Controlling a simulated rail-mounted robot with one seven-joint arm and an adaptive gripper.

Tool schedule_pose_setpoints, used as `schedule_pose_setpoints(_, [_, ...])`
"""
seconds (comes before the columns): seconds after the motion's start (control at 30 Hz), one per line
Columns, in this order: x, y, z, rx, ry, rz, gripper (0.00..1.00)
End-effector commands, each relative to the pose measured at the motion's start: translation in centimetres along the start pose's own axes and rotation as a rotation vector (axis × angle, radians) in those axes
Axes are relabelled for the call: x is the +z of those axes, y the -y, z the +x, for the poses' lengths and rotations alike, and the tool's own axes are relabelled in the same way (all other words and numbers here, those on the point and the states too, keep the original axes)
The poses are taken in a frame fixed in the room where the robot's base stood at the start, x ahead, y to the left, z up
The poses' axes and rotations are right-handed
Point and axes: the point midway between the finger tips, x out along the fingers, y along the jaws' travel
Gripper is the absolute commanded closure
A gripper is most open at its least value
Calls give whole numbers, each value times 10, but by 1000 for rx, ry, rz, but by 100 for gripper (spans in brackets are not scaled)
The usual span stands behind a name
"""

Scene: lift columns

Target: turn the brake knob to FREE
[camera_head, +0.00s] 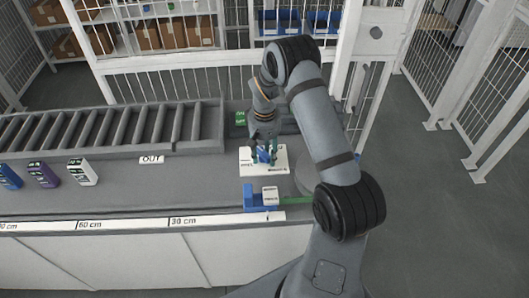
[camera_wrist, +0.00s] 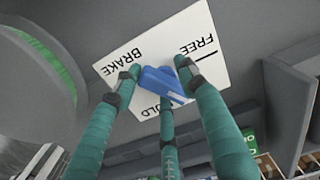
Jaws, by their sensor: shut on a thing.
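The blue brake knob (camera_wrist: 160,80) sits on a white plate (camera_wrist: 205,85) lettered BRAKE, FREE and, partly hidden, what reads as "OLD". The lettering is upside down in the wrist view. A pale mark on the knob lies towards the picture's lower right, away from the FREE word and its black line; its exact setting is unclear. My gripper (camera_wrist: 158,74) has three teal fingers closed around the knob. In the head view, my gripper (camera_head: 264,147) reaches down onto the knob (camera_head: 264,156) over the plate (camera_head: 249,168), hiding much of both.
A blue fixture (camera_head: 250,198) with a white labelled block (camera_head: 270,196) and green bar stands in front of the plate. A roller conveyor (camera_head: 120,128) lies left. Blue, purple and white items (camera_head: 43,174) stand at the counter's far left. A fence stands behind.

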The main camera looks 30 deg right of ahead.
Motion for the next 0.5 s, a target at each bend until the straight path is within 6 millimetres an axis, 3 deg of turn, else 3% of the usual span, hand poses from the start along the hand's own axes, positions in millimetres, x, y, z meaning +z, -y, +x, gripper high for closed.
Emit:
schedule_pose_setpoints(0.03, [-12,4,-6,0,-31,-86,73])
schedule_pose_setpoints(0.2, [-12,6,-6,2,-32,-285,73])
schedule_pose_setpoints(0.5, [-12,7,-6,2,-33,-324,72])
